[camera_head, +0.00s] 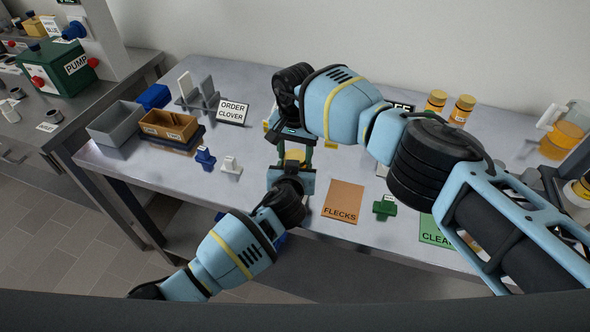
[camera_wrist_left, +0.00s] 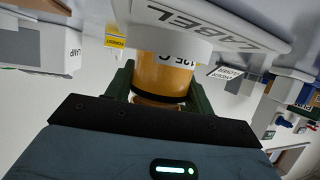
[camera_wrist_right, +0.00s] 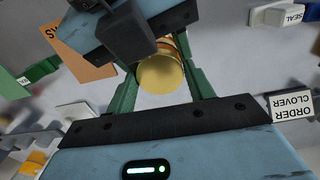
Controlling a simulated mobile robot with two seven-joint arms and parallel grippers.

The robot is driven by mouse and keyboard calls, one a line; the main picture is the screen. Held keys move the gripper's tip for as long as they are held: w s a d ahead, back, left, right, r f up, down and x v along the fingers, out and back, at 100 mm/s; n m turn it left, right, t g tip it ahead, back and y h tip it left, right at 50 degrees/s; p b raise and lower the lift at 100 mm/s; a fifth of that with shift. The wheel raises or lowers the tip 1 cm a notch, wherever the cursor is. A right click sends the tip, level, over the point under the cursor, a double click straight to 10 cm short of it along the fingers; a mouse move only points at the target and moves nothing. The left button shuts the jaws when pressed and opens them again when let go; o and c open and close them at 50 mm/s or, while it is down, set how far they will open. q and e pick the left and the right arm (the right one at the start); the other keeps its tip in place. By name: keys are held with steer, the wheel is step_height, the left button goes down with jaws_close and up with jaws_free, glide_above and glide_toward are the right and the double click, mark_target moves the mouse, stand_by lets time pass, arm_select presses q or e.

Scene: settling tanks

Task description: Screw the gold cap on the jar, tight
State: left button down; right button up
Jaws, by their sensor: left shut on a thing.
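The jar (camera_wrist_left: 160,78) has amber contents and stands between the green fingers of my left gripper (camera_wrist_left: 160,95), which is shut on it. In the head view a little of the jar shows between my two grippers, with my left gripper (camera_head: 292,165) in front of it. The gold cap (camera_wrist_right: 160,75) sits between the green fingers of my right gripper (camera_wrist_right: 160,65), its round face toward the right wrist camera. I cannot tell whether these fingers press on the cap. The join between cap and jar is hidden.
The order clover sign (camera_head: 232,112) and a white peg piece (camera_head: 231,166) stand to the left. The brown flecks mat (camera_head: 343,202) and a green piece (camera_head: 384,208) lie to the right. Two gold-capped amber jars (camera_head: 461,110) stand at the back right.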

steer(key=c, duration=0.5)
steer(key=o, duration=1)
steer(key=shift+r, duration=2.25)
steer(key=shift+c, duration=0.5)
step_height(320, 180, up, 4)
steer(key=shift+f, duration=0.25)
steer(key=shift+f, duration=4.05)
